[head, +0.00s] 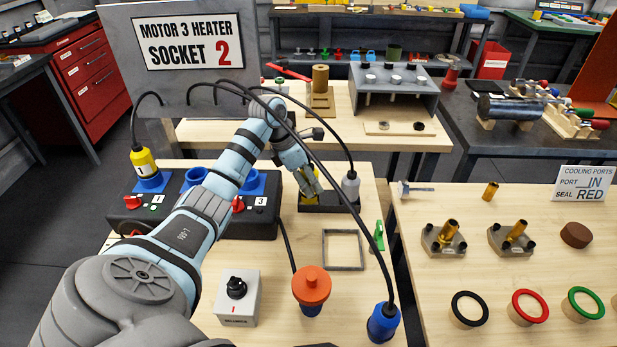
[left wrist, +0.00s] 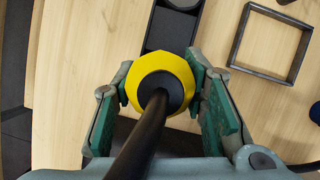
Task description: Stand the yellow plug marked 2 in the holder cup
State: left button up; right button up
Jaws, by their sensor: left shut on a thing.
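My left gripper (head: 308,184) is shut on a yellow plug (head: 309,198) at the left end of a dark holder (head: 331,207). Most of the plug is hidden by the fingers in the head view, and its number cannot be read. In the left wrist view the yellow plug (left wrist: 161,80) sits between both fingers of the left gripper (left wrist: 163,92), with its black cable coming up toward the camera. The dark holder (left wrist: 172,30) shows beyond the plug. I cannot tell whether the plug is inside a cup. My right gripper is not in view.
A grey plug (head: 350,187) stands at the holder's right end. A yellow plug marked 1 (head: 145,162) stands in the socket box (head: 128,208). A sign (head: 188,42) reads "MOTOR 3 HEATER SOCKET 2". A square frame (head: 343,266) and orange-topped plug (head: 311,288) are nearer; black cables arch overhead.

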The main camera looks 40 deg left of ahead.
pick_arm(q)
jog(key=shift+f+b, duration=0.65)
jog(key=shift+f, duration=0.35)
jog(key=o, duration=1.3)
jog(key=v, duration=1.2)
